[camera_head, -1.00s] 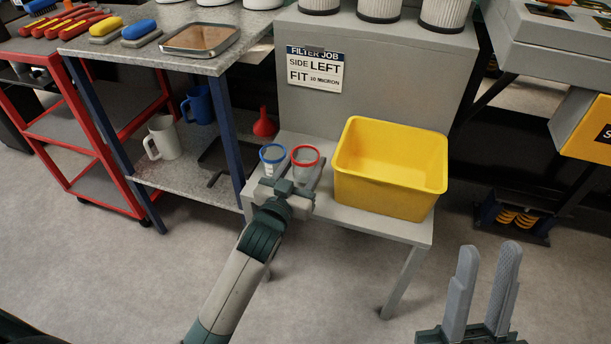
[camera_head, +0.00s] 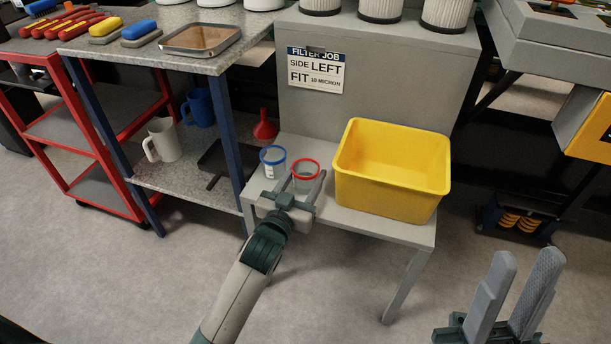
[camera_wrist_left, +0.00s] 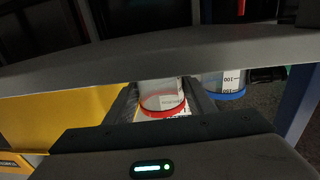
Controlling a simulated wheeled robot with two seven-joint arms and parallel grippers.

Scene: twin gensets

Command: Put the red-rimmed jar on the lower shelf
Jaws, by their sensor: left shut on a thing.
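The red-rimmed jar (camera_head: 305,175), a clear cup with a red rim, is between the fingers of my left gripper (camera_head: 303,181), at the front of the low grey ledge (camera_head: 385,227). My left gripper is shut on it. In the left wrist view the jar (camera_wrist_left: 161,92) sits between the fingers; whether it touches the ledge is unclear. A blue-rimmed jar (camera_head: 272,162) stands just left of it. The speckled lower shelf (camera_head: 182,178) of the blue-legged bench is further left. My right gripper (camera_head: 524,272) is open and empty at lower right.
A yellow bin (camera_head: 390,185) stands right of the jars on the ledge. The lower shelf holds a white mug (camera_head: 162,140), a blue mug (camera_head: 199,107), a dark dustpan-like item (camera_head: 218,160) and a red funnel (camera_head: 265,126). A blue bench leg (camera_head: 229,135) stands between shelf and ledge.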

